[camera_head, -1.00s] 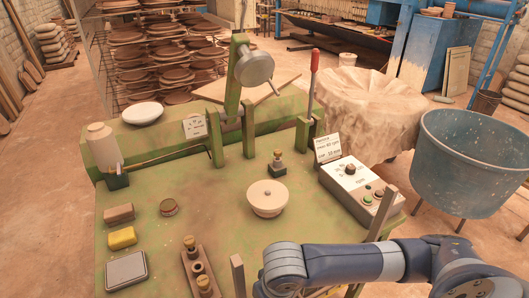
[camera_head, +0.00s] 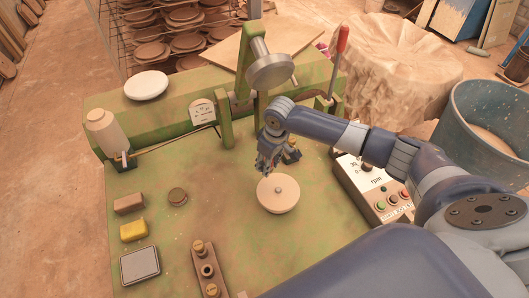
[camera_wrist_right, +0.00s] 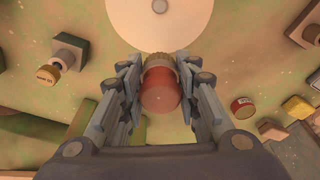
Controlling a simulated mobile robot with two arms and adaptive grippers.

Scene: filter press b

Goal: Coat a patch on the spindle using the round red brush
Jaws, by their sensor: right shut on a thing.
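In the right wrist view the gripper (camera_wrist_right: 158,75) is shut on a round red piece with a brownish collar, which I take for the red brush (camera_wrist_right: 160,92). The cream dome (camera_wrist_right: 140,22) lies just ahead of it there; I cannot tell whether they touch. The brush is hidden by the gripper in the head view. A grey metal disc on a shaft (camera_head: 270,71) stands behind the gripper. I cannot tell which part is called the spindle. My left gripper is out of view.
A brass-topped block (camera_head: 294,153) is close beside the right gripper. The rpm control box (camera_head: 368,185) and a red-handled lever (camera_head: 342,40) stand to the right. A brown block (camera_head: 129,203), yellow sponge (camera_head: 133,230) and grey pad (camera_head: 140,264) lie left.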

